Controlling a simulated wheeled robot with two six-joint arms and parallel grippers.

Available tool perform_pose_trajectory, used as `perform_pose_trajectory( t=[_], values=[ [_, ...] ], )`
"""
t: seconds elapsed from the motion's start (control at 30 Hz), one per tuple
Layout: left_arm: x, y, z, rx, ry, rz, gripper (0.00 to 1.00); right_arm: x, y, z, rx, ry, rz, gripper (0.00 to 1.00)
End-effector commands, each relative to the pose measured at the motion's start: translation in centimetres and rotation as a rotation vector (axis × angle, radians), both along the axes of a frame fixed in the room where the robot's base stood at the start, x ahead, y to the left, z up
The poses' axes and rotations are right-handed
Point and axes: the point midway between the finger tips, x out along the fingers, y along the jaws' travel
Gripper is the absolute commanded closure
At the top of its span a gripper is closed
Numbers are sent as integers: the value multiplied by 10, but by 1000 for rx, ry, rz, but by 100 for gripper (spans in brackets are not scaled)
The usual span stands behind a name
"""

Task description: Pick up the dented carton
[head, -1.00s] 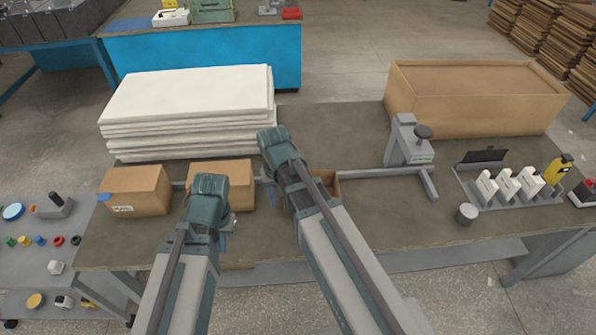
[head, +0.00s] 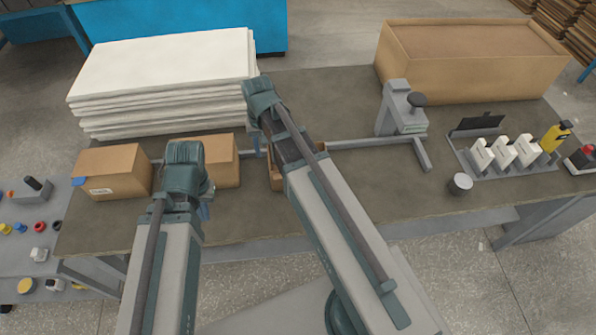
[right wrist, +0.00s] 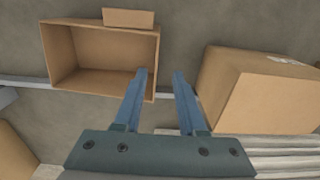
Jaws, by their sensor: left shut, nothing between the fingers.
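Two closed brown cartons stand in a row on the workbench: a left carton (head: 115,175) with a white label and blue tape, and a middle carton (head: 223,160), which also shows in the right wrist view (right wrist: 275,100). I cannot tell which is dented. An open-topped brown box (head: 277,180) lies right of them, partly behind my right arm; it looks empty in the right wrist view (right wrist: 105,50). My right gripper (right wrist: 161,74) is open and empty, above and between that box and the middle carton. My left gripper (head: 204,212) is shut and empty in front of the middle carton, partly covering it.
A stack of white sheets (head: 165,75) stands behind the cartons. A large brown box (head: 470,70), a grey stand (head: 395,110) and a rack with white parts (head: 505,155) are on the right.

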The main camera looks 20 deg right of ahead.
Motion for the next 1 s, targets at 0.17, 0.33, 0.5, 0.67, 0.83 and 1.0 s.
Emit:
perform_pose_trajectory(
  t=[0.17, 0.33, 0.5, 0.67, 0.83, 1.0],
  values=[
    [0, 0, -34, 0, 0, 0, 100, 0, 0, -34, 0, 0, 0, 60],
    [0, 0, -50, 0, 0, 0, 100, 0, 0, -50, 0, 0, 0, 60],
    [0, 0, -49, 0, 0, 0, 100, 0, 0, -49, 0, 0, 0, 60],
    [0, 0, -54, 0, 0, 0, 100, 1, -1, -54, 0, 0, 0, 60],
    [0, 0, -72, 0, 0, 0, 100, 2, -4, -72, 0, 0, 0, 60],
    [0, 0, -94, 0, 0, 0, 100, 3, -7, -94, 0, 0, 0, 60]
  ],
)
